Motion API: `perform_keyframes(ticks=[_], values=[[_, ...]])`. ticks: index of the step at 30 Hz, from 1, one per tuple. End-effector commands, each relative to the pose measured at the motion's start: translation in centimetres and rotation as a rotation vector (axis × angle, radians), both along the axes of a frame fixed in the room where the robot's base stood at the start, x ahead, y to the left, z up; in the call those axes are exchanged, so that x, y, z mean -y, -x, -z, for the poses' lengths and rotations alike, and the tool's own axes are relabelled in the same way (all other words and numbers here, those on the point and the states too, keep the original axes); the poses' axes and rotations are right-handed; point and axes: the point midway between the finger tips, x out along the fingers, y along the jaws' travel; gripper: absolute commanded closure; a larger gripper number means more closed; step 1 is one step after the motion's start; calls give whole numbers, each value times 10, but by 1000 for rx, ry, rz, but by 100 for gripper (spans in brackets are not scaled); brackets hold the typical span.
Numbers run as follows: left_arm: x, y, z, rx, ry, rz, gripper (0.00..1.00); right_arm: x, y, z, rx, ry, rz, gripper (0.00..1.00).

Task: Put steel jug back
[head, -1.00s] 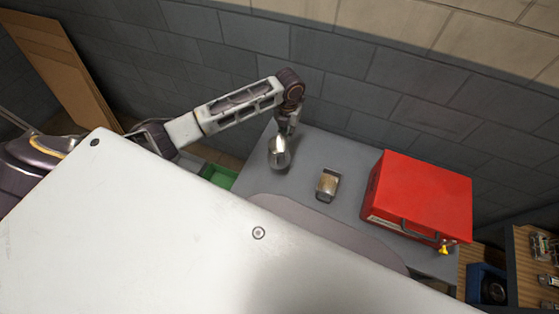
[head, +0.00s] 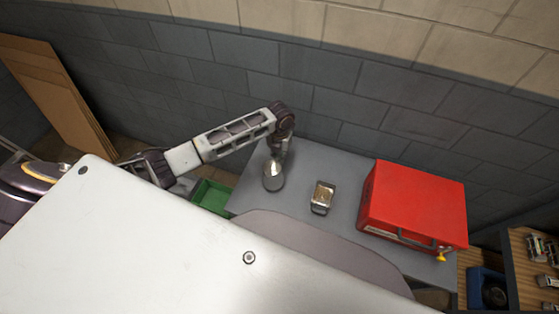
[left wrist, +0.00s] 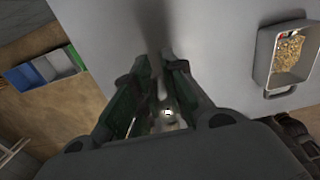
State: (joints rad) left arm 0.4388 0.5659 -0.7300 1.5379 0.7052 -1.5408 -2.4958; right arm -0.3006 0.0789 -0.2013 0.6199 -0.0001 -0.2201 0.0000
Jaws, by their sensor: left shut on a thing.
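The steel jug (head: 273,178) is a small shiny metal vessel at the left part of the grey table (head: 300,158). My left gripper (head: 278,152) reaches over the table from the left and is shut on the jug from above. In the left wrist view the fingers (left wrist: 162,85) are close together, with a shiny bit of the jug (left wrist: 168,113) between them; the rest of it is hidden. I cannot tell whether the jug touches the table. My right gripper is not in view.
A metal tin with golden-brown contents (head: 322,194) stands right of the jug. A large red box (head: 412,200) takes up the table's right side. A green bin (head: 212,196) sits beyond the table's left edge. A block wall (head: 350,100) runs behind.

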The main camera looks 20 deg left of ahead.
Motion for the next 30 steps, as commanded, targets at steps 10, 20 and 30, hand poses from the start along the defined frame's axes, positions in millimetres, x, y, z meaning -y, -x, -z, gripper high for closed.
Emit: perform_keyframes(ticks=[10,20,30], values=[[0,0,31,-1,1,0,100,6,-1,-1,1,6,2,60],[0,0,36,0,0,0,100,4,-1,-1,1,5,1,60],[0,1,39,0,0,0,72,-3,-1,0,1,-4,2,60]])
